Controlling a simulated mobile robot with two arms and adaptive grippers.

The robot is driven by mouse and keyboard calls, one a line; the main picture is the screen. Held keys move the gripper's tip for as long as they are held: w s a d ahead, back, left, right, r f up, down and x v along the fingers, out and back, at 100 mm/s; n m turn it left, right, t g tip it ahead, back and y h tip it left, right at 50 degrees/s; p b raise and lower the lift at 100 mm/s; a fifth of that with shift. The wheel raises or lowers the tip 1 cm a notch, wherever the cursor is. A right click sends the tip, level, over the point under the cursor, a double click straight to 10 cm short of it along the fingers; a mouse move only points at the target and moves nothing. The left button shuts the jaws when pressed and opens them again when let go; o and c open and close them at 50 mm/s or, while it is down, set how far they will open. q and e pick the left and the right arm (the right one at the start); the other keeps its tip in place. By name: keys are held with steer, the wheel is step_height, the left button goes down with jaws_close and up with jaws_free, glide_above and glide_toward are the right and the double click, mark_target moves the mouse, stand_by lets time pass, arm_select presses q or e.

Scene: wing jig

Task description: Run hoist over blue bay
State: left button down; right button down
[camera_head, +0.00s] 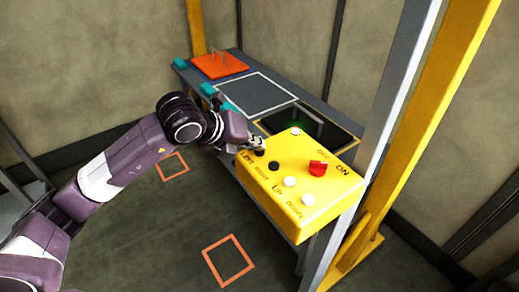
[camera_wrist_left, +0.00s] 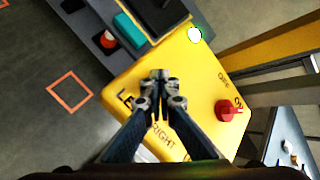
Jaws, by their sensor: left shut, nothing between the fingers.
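The yellow control box (camera_head: 318,215) has a row of buttons with printed labels. A black button (camera_head: 259,152) sits beside the word LEFT and another black button (camera_head: 274,165) beside RIGHT. Two white buttons (camera_head: 290,181) follow. A red knob (camera_head: 318,168) stands near the word ON, and a lit lamp (camera_head: 295,131) with a green glow is at the far end. I see no hoist hook or blue bay.
A grey bench (camera_head: 173,70) behind the box carries an orange plate (camera_head: 215,68) with a handle, a white-outlined grey square (camera_head: 255,95) and teal blocks (camera_head: 207,89). A yellow post (camera_head: 425,130) rises at right. Orange squares (camera_head: 228,260) mark the open floor.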

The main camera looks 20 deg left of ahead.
mark_target(258, 153)
stand_by(0.7)
arm_select(q)
steer(key=shift+r+p, duration=0.4)
steer(key=shift+r, duration=0.45)
steer(key=shift+r+p, duration=1.4)
steer(key=shift+r, duration=1.15)
steer(key=shift+d, duration=0.1)
